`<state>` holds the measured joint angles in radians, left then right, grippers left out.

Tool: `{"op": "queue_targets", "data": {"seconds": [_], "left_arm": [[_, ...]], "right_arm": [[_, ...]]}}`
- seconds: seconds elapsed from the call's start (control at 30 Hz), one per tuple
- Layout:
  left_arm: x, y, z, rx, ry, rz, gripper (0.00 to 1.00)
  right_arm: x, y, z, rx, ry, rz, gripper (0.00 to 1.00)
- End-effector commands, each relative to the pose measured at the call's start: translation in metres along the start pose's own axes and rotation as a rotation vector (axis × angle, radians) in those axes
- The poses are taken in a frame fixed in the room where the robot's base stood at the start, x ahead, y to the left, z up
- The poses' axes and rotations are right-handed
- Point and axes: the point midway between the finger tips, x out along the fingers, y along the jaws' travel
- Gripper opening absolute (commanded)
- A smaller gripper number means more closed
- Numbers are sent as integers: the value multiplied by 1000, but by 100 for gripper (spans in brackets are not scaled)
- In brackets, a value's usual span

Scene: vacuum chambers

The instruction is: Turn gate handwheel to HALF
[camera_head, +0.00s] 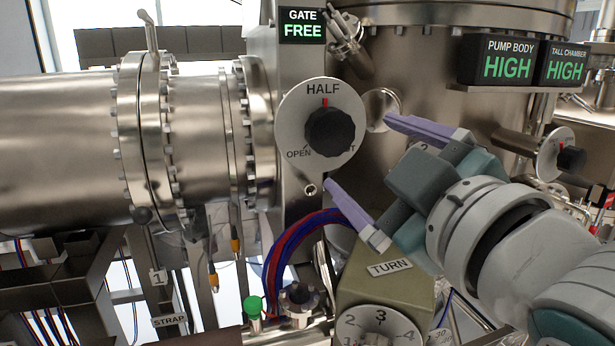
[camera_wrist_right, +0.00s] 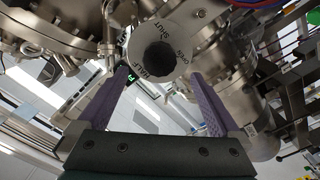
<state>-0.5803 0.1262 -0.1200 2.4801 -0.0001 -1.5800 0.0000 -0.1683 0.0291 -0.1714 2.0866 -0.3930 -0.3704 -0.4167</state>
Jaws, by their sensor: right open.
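The gate handwheel (camera_head: 330,132) is a black knob on a round pale dial (camera_head: 292,112) marked HALF at the top and OPEN at lower left; the lower right label is partly hidden by the knob. A red mark shows at the knob's top, under HALF. The handwheel also shows in the right wrist view (camera_wrist_right: 160,57), between the fingers. My right gripper (camera_head: 360,150) is open and empty, its purple fingers spread to the right of and below the knob, apparently apart from it. It also shows in the right wrist view (camera_wrist_right: 158,77). My left gripper is not in view.
A display (camera_head: 302,25) above the dial reads GATE FREE. Two displays at upper right, pump body (camera_head: 508,60) and tall chamber (camera_head: 564,65), read HIGH. A TURN-labelled box (camera_head: 385,290) and red and blue cables (camera_head: 300,240) lie below my gripper. Another black-knobbed dial (camera_head: 556,155) stands right.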

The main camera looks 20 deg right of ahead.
Motion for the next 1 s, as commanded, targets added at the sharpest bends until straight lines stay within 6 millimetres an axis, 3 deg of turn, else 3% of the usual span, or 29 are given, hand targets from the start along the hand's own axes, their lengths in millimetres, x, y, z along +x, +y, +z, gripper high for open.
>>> {"op": "queue_targets", "data": {"seconds": [0.2,0.57,0.67,0.77,0.83,1.0], "left_arm": [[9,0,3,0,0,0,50],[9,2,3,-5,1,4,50],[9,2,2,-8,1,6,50],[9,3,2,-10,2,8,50],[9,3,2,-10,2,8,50],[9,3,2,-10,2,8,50]], "right_arm": [[-22,-1,1,0,0,0,100],[-26,0,0,0,-1,0,100],[-28,-4,8,23,-34,-20,100],[-40,-19,35,106,-162,-93,100],[-60,-37,64,199,-309,-176,100],[-137,-86,121,420,-718,-386,100]]}}
